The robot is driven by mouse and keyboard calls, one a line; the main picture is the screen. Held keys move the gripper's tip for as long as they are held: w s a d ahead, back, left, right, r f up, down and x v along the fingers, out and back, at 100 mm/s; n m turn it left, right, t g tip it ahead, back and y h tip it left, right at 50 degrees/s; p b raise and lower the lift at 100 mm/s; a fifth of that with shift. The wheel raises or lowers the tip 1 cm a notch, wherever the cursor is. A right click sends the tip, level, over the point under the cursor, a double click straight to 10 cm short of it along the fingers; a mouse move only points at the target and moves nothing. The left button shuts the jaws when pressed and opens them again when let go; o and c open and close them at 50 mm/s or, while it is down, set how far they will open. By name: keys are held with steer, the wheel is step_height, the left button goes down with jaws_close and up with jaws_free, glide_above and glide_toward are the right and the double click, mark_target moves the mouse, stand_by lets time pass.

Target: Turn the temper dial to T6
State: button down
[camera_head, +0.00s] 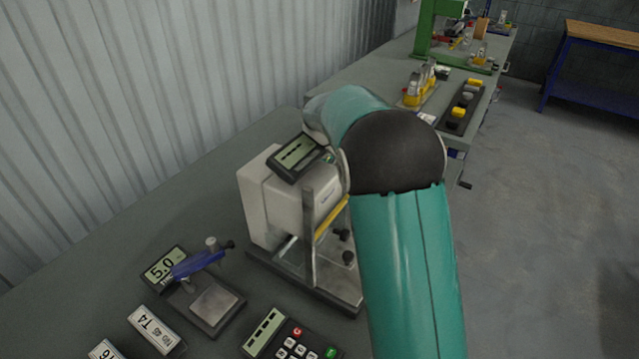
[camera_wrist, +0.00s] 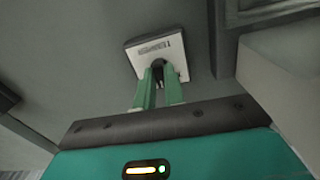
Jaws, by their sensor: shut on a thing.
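A small pale square plate (camera_wrist: 145,48) with a dark printed label shows in the wrist view, seen upside down. A dark round knob (camera_wrist: 157,65) sits at its near edge, between the green fingers of my gripper (camera_wrist: 158,73). My gripper is shut on this knob, which appears to be the temper dial. The fingers cover much of it, and the markings are too small to read, so I cannot tell its setting. In the head view my teal arm hides the gripper and the dial.
A pale machine with a display (camera_head: 263,205) stands left of my arm. A small gauge reading 5.0 (camera_head: 163,268), a keypad (camera_head: 290,340) and a plate marked T4 (camera_head: 157,331) lie nearer. A green press (camera_head: 436,30) and a yellow rack (camera_head: 420,90) stand farther back.

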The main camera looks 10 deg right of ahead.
steer(key=shift+m, duration=1.2)
steer(key=c, duration=1.5)
jaws_free()
step_height(320, 180, up, 14)
steer(key=shift+f, duration=0.1)
steer(key=o, duration=0.4)
steer(key=shift+w+f, duration=0.1)
